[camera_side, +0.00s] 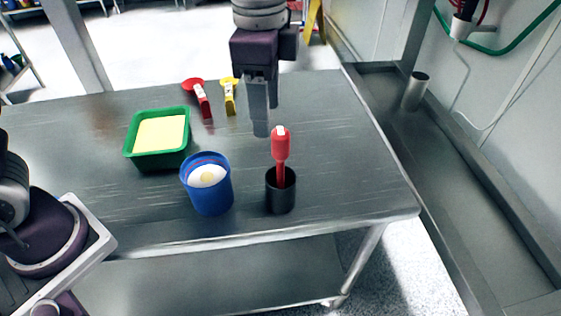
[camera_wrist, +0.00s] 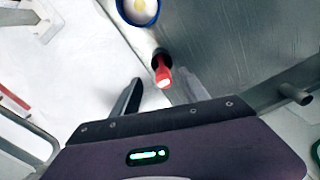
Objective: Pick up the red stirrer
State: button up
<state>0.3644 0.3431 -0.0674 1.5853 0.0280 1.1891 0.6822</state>
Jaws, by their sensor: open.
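The red stirrer (camera_side: 281,146) stands upright in a small black cup (camera_side: 280,192) near the table's front edge, its red handle sticking out with a pale patch at the top. Its lower end is hidden in the cup. My gripper (camera_side: 260,122) is open and empty, above the table and a little left of the stirrer's top in the side view. In the wrist view the stirrer (camera_wrist: 162,72) shows beyond and between the two fingers of my gripper (camera_wrist: 162,88). I see no contact between them.
A blue container (camera_side: 207,190) with white contents stands left of the black cup. A green tray (camera_side: 150,158) with yellow contents is farther left. A red scoop (camera_side: 199,95) and a yellow scoop (camera_side: 230,97) lie behind. The table (camera_side: 350,160) is clear on the right.

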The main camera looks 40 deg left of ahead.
aim_at(280, 145)
jog(key=shift+m, duration=0.4)
jog(key=f, duration=0.2)
jog(key=d+f, duration=0.1)
jog(key=f, duration=0.2)
jog(key=w+f, duration=0.1)
jog(key=f, duration=0.2)
jog(key=shift+d+f, duration=0.15)
jog(key=shift+d, duration=0.15)
grip_shut()
